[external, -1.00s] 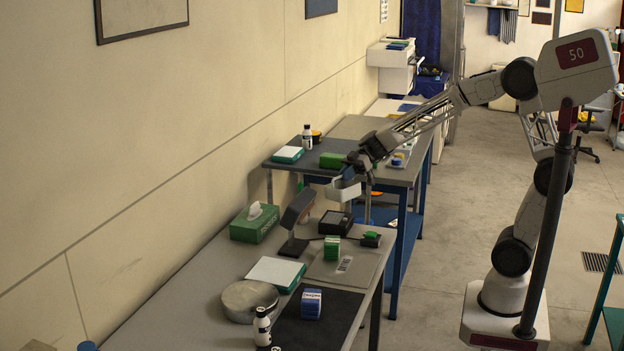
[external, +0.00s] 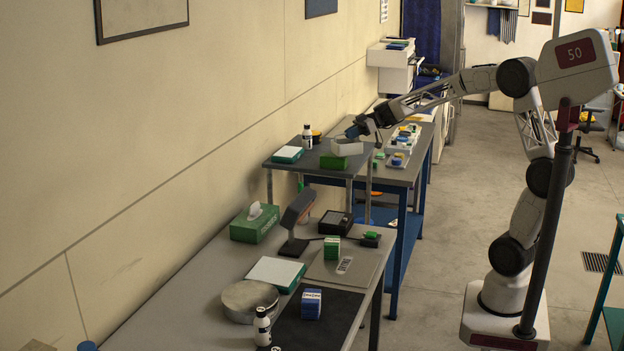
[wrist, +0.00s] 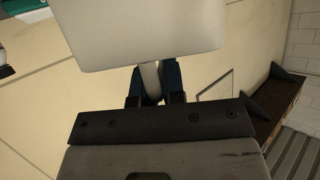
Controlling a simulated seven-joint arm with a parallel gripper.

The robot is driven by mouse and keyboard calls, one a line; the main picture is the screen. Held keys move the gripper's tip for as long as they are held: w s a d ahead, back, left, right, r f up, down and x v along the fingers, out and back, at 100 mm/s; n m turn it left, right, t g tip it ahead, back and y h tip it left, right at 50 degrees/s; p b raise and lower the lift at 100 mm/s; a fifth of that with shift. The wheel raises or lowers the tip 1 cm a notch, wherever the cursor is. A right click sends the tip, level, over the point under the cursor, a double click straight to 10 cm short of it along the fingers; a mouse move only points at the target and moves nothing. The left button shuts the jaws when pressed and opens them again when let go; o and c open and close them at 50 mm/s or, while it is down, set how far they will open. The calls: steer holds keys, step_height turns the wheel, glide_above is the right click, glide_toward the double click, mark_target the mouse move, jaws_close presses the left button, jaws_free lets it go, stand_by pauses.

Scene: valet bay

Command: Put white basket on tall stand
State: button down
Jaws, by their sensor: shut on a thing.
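The white basket (external: 347,147) hangs from my gripper (external: 357,131), level or nearly so, at the back right of the tall stand. The wrist view shows the white basket (wrist: 140,35) large at the top, with its pale handle (wrist: 150,80) pinched between the dark blue fingers of my gripper (wrist: 152,92). The tall stand (external: 308,170) has a dark grey top on thin metal legs. In the external view the basket appears above and behind a green box (external: 333,162) on it. I cannot tell whether the basket touches the stand top.
The stand also holds a white-and-green box (external: 287,154), a bottle (external: 307,137) and an orange-topped item (external: 316,136). A blue-framed table (external: 398,175) with small trays stands behind.

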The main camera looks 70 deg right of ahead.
steer(key=s+d+f+m+t+h, duration=0.1)
steer(key=s+d, duration=0.1)
steer(key=d, duration=0.6)
steer(key=s+d+f+m+t+h, duration=0.1)
steer(key=s+d+h, duration=0.1)
steer(key=d, duration=0.7)
steer(key=shift+s+m, duration=0.3)
steer(key=shift+m, duration=0.1)
steer(key=shift+d, duration=0.1)
steer(key=w+d, duration=0.4)
steer(key=w, duration=0.3)
steer(key=w+d+f, duration=0.1)
steer(key=w+d, duration=0.2)
steer(key=w, duration=0.4)
steer(key=shift+d+f, duration=0.3)
steer(key=shift+d, duration=0.1)
steer(key=shift+f, duration=1.7)
steer(key=c, duration=1.2)
jaws_free()
steer(key=shift+f, duration=0.1)
